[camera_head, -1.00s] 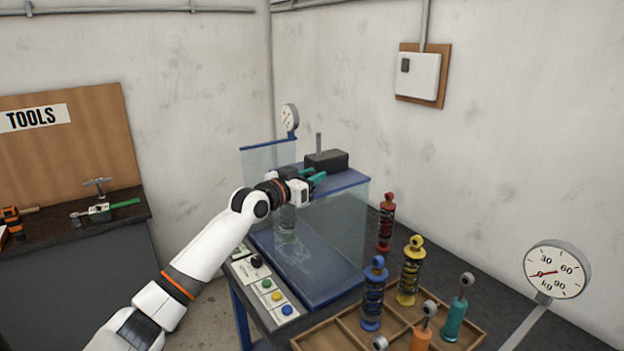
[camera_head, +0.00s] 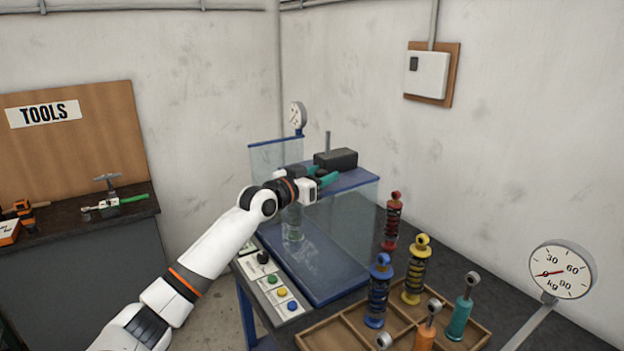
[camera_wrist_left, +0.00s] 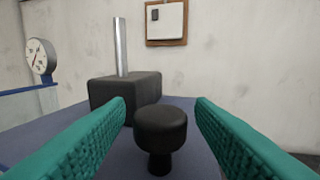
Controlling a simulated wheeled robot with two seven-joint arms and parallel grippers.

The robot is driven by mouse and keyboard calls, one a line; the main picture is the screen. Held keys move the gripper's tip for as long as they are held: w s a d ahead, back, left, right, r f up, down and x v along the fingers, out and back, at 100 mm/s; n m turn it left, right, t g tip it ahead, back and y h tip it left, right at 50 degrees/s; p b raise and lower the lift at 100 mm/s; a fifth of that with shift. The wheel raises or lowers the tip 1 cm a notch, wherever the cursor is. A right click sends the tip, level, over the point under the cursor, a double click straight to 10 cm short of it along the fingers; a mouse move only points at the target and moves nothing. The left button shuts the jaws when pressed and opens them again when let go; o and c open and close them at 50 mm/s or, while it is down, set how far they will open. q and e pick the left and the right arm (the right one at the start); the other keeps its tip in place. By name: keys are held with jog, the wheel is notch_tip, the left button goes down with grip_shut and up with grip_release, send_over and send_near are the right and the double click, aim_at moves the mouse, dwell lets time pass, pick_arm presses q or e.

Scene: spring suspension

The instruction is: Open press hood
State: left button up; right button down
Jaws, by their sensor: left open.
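The press (camera_head: 322,287) stands on the bench, with clear panels around its working space and a blue top (camera_head: 356,179). A clear panel with a blue upper edge (camera_head: 274,154) rises at its left side; I cannot tell how it joins the hood. My left gripper (camera_head: 325,180) is at the top of the press, its teal fingers apart. In the left wrist view a black round knob (camera_wrist_left: 160,128) on a short stem stands between the spread fingers, with gaps on both sides. My right gripper is not in view.
A black block (camera_head: 336,159) with a metal rod sits on the press top behind the knob. A control panel (camera_head: 274,286) with buttons is at front left. A wooden tray (camera_head: 400,330) and several coloured dampers stand at right, near a kg gauge (camera_head: 562,271).

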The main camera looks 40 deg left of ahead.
pick_arm(q)
jog(key=s+a+b, duration=0.1)
jog(key=s+b, duration=0.3)
jog(key=s, duration=0.7)
jog(key=shift+s+a, duration=0.3)
jog(key=shift+s, duration=0.05)
